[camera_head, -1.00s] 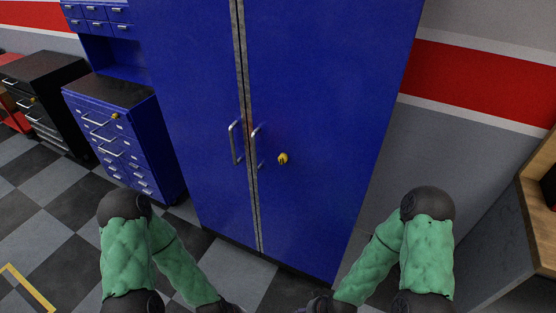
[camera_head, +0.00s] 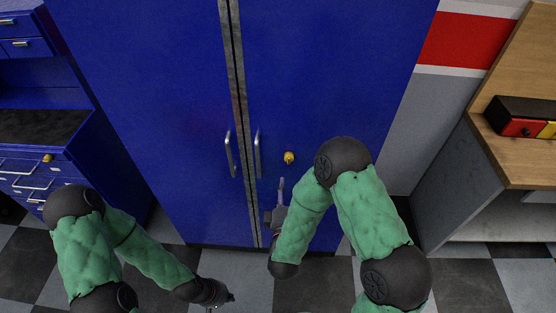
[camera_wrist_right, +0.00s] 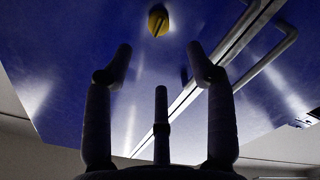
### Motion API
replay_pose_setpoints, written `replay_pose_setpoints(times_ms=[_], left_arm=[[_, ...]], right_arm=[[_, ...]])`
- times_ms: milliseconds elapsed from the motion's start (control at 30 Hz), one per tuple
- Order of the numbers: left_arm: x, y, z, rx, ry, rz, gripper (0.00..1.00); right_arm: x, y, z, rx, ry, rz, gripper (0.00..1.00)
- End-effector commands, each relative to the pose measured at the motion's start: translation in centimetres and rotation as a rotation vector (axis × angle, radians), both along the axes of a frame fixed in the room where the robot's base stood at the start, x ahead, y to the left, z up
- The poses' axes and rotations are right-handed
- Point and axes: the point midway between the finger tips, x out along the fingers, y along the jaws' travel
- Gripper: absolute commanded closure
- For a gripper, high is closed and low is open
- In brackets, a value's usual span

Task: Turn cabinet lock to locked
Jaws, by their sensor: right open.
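The tall blue cabinet (camera_head: 320,70) stands ahead with two shut doors and two upright metal handles. The yellow cabinet lock (camera_head: 289,158) sits on the right door, just right of its handle. In the right wrist view the lock (camera_wrist_right: 158,21) shows a dark slot, beyond the fingertips and between their lines. My right gripper (camera_head: 280,193) is open and empty, below the lock and apart from it; its spread fingers show in the right wrist view (camera_wrist_right: 160,62). My left gripper (camera_head: 226,300) is low at the bottom of the head view, away from the cabinet; its fingers are too small to judge.
The right door's handle (camera_head: 257,153) is close to the left of the lock. A blue drawer unit (camera_head: 40,150) stands at left. A wooden-topped bench (camera_head: 535,80) with a black, red and yellow box (camera_head: 520,118) stands at right. The checkered floor is clear in front.

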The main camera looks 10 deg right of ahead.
Motion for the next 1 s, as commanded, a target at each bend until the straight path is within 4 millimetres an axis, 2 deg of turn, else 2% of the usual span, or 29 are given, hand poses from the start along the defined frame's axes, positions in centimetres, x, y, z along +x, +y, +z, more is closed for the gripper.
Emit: replay_pose_setpoints(times_ms=[167,500,633,800,1000], left_arm=[[-0.1,0.0,-0.1,0.0,0.002,-0.002,1.0],[-0.1,0.0,-0.2,0.0,0.001,0.0,1.0],[-0.1,0.0,-0.2,0.0,0.001,0.0,1.0],[0.0,0.0,-0.2,0.0,0.001,0.0,1.0],[0.0,0.0,-0.2,0.0,0.001,0.0,1.0]], right_arm=[[1.4,-0.5,0.0,-0.003,-0.003,-0.005,0.44],[7.1,-2.1,0.0,-0.001,-0.003,-0.004,0.44],[8.8,-2.6,0.0,-0.001,-0.003,-0.003,0.44],[10.0,-2.9,0.0,-0.002,-0.002,0.0,0.44],[10.3,-3.0,0.0,-0.002,-0.002,0.0,0.44]])
